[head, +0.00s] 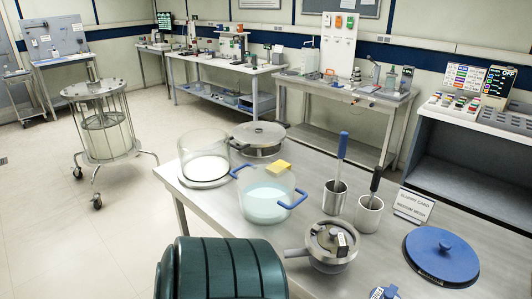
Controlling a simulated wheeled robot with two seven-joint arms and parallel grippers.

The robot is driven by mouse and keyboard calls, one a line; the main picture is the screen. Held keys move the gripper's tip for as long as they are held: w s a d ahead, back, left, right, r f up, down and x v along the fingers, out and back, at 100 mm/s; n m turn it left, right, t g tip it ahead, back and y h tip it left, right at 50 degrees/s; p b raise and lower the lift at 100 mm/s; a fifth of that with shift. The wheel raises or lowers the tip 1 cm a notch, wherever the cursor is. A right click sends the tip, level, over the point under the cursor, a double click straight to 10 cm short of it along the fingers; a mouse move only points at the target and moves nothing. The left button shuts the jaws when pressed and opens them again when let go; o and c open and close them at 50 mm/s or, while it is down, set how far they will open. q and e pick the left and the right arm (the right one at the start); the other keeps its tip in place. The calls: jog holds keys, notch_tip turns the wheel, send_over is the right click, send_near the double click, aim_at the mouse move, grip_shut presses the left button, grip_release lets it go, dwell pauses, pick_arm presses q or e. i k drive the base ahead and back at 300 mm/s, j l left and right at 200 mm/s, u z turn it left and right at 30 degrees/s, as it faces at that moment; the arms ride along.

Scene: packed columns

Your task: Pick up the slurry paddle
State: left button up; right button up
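Two metal cups stand on the steel table (179,199) right of centre. One holds a tool with a blue upright handle (343,146), the other a tool with a dark, tilted handle (376,178). Their lower ends are hidden in the cups, so I cannot tell which is the slurry paddle. A glass vessel with blue handles (266,205) holds pale blue liquid, left of the cups. A yellow block (279,167) sits at its rim. A small sign reading "SLURRY CARD" (413,206) stands right of the cups. Neither gripper is in view.
A metal pot (329,245) and a blue round lid (441,255) lie in front. A wheeled column cart (104,118) stands left on open floor. Benches line the walls.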

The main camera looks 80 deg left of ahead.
aim_at(344, 135)
jog(key=u, duration=0.45)
jog(key=i+u, duration=0.1)
jog(key=u, duration=0.75)
jog(key=i+u, duration=0.1)
jog(key=u, duration=0.35)
jog(key=l+u, duration=0.1)
jog(key=u, duration=0.75)
jog(key=i+l, duration=0.05)
